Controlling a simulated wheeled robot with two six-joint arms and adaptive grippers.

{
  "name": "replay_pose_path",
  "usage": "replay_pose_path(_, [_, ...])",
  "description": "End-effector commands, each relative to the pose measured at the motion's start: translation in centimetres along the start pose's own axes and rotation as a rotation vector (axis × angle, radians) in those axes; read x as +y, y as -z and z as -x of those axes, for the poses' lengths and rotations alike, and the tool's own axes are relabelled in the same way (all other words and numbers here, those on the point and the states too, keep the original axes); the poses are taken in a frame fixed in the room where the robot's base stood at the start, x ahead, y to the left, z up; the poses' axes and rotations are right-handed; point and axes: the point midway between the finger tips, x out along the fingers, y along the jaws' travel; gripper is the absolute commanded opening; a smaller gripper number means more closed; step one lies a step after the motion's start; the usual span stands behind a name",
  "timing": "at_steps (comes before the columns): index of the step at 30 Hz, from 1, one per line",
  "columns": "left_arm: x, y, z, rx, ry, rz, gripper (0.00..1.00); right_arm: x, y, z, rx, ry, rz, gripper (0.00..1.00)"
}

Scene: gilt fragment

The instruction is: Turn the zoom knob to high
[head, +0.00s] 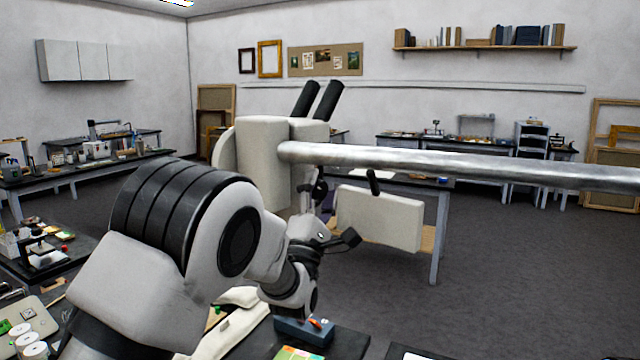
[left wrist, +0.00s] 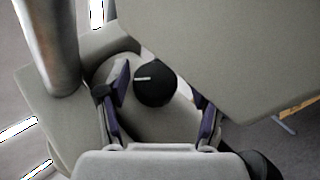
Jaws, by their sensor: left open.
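The zoom knob (left wrist: 155,86) is a round black knob with a short white line on its face, in the left wrist view. The line lies nearly level, on the left part of the face. The knob sits on the pale microscope body, which shows in the head view (head: 262,155) with two black eyepieces. My left gripper (left wrist: 163,95) is open, its two dark fingers on either side of the knob, with visible gaps. In the head view my left gripper (head: 316,193) is below the microscope, partly hidden; I cannot make out the knob there. My right gripper is out of view.
A thick metal boom (head: 450,162) runs from the microscope to the right, above my left gripper. A pale block (head: 380,217) hangs close to the gripper's right. A small blue box (head: 304,331) lies on the bench below. Open floor is at the right.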

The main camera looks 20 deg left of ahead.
Motion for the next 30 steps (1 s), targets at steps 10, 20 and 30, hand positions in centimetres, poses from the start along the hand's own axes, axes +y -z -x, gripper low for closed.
replay_pose_path(10, [0.0, 0.0, 0.0, 0.0, -0.001, 0.0, 0.05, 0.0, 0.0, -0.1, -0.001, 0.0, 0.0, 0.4])
replay_pose_path(20, [0.1, 0.1, 0.0, 0.004, 0.014, -0.005, 0.05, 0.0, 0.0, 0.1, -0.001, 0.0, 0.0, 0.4])
replay_pose_path(30, [0.3, 0.0, -0.2, 0.015, 0.162, -0.053, 0.05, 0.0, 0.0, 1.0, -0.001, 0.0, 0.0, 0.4])
